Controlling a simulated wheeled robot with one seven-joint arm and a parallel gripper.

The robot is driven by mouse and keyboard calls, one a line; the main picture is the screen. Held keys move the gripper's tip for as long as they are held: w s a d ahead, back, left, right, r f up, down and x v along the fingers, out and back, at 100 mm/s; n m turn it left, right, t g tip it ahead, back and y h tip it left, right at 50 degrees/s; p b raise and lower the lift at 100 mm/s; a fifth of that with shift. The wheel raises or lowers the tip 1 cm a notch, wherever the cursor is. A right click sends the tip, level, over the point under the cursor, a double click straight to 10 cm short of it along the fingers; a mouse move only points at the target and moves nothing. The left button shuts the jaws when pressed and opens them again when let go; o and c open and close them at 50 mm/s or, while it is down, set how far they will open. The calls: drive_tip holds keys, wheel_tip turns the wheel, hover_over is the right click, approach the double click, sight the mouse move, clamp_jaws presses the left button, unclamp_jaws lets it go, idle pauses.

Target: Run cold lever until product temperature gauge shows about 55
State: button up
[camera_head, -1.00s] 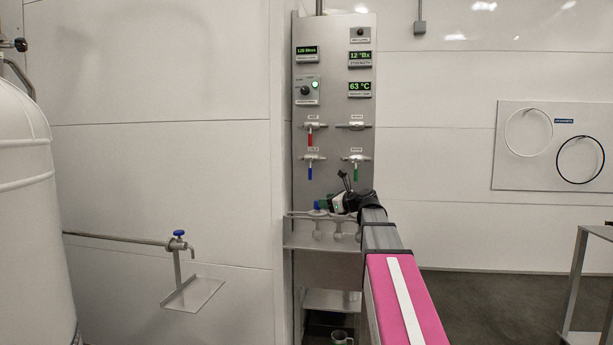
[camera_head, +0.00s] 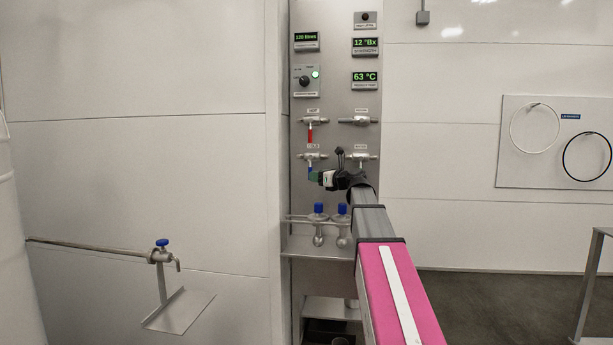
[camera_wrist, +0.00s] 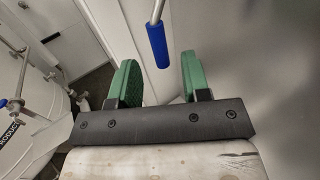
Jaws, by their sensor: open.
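The cold lever, with a blue grip (camera_head: 310,170), hangs down from its valve on the metal panel, below the red lever (camera_head: 310,136). In the wrist view its blue grip (camera_wrist: 157,45) lies between my gripper's two green fingers, apart from both. My gripper (camera_head: 314,177) is open beside the blue grip and partly hides its lower end; it also shows in the wrist view (camera_wrist: 158,75). The product temperature gauge (camera_head: 365,79) reads 63 °C in green digits.
Other displays (camera_head: 306,41) and a knob box with a lit green light (camera_head: 307,81) sit higher on the panel. The lever right of the cold one is partly hidden by my arm.

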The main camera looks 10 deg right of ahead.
drive_tip(key=x, duration=0.6)
drive_tip(key=shift+a, duration=0.15)
drive_tip(key=shift+w, duration=0.15)
clamp_jaws()
